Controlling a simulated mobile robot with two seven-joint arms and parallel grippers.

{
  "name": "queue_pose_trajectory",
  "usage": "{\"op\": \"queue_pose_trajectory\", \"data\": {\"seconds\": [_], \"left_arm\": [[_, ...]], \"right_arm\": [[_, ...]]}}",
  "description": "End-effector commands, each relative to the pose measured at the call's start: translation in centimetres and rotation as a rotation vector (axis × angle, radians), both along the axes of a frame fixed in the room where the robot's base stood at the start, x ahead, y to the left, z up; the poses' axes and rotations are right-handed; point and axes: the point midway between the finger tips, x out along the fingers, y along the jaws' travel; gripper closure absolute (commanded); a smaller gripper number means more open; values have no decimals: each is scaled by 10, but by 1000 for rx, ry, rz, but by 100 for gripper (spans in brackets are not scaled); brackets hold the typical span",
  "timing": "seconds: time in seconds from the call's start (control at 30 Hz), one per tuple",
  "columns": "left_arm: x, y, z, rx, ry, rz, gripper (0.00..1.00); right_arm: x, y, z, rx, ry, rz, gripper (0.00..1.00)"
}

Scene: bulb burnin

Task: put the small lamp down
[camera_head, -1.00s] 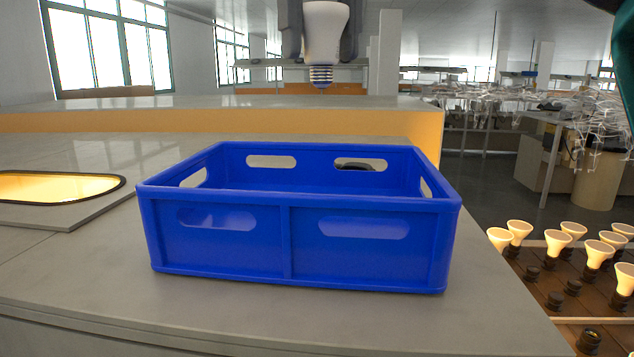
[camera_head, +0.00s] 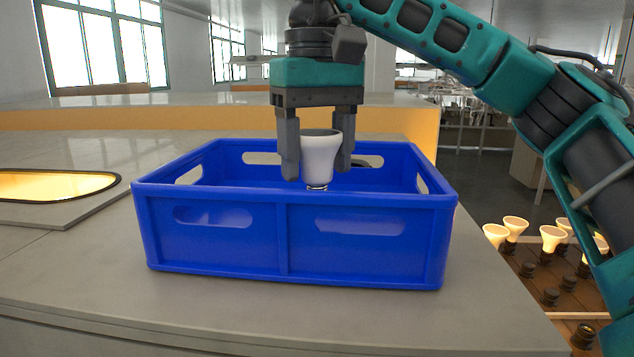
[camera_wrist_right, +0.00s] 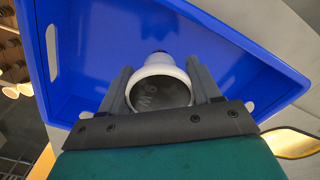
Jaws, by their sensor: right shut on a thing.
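The small lamp (camera_head: 320,158) is a white reflector bulb, held upright with its metal screw base pointing down. My right gripper (camera_head: 318,160) is shut on it, one finger on each side. In the head view the lamp hangs in the opening of the blue crate (camera_head: 365,245), its base at about the height of the front rim. The right wrist view shows the lamp (camera_wrist_right: 161,72) between the fingers, with the crate's blue inside (camera_wrist_right: 100,50) beyond it. Whether the base touches anything is hidden. My left gripper is not in view.
The crate stands on a grey counter (camera_head: 80,290). Left of it is a panel with a glowing oval opening (camera_head: 50,185). At the lower right, several lit lamps (camera_head: 553,238) stand in a rack. I see no other lamps in the crate.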

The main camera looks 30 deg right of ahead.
Motion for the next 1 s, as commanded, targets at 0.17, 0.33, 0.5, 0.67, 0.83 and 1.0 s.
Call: {"op": "queue_pose_trajectory", "data": {"seconds": [0.17,0.33,0.5,0.67,0.83,1.0], "left_arm": [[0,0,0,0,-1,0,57],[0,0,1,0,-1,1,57],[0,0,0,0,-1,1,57],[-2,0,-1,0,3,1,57],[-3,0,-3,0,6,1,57],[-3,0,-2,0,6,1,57]], "right_arm": [[0,0,-10,1,1,-1,73],[0,0,-29,1,3,1,73],[0,0,-39,1,0,-1,73],[0,0,-39,1,-1,-2,73],[0,0,-42,1,0,-1,73],[0,0,-42,1,0,-1,25]]}}
